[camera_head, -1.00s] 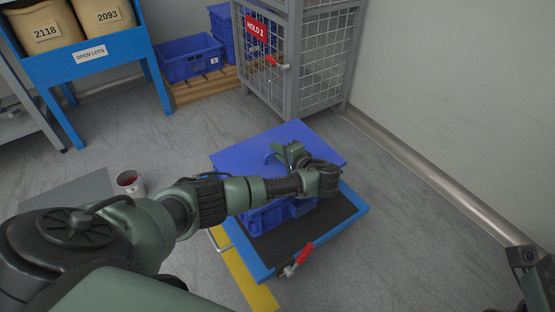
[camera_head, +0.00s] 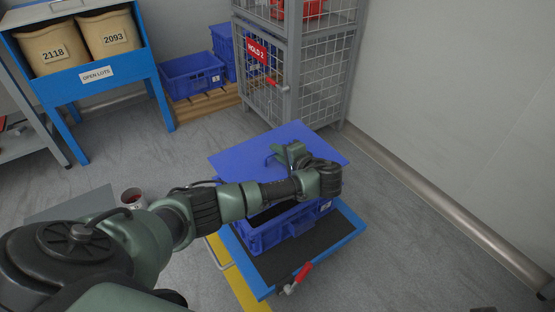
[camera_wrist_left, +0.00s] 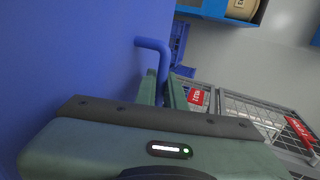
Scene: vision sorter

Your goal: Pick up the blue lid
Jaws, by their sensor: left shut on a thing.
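The blue lid (camera_head: 235,158) is a flat panel with a bent blue bar handle (camera_head: 272,157). My left gripper (camera_head: 290,152) is shut on that handle. The lid is held above the blue crate (camera_head: 262,238), whose dark open inside shows in part below my arm. In the left wrist view the lid (camera_wrist_left: 75,60) fills the left side, and the handle (camera_wrist_left: 154,44) runs down to my fingers (camera_wrist_left: 160,88). My forearm hides part of the lid and crate. My right gripper is not in view.
The crate stands on a low blue-framed platform (camera_head: 340,235) with a black top and a red-handled lever (camera_head: 301,275). Behind is a wire cage (camera_head: 320,75) marked HOLD 2. A blue stand (camera_head: 135,70) with sacks is at back left. A cup (camera_head: 133,198) is left.

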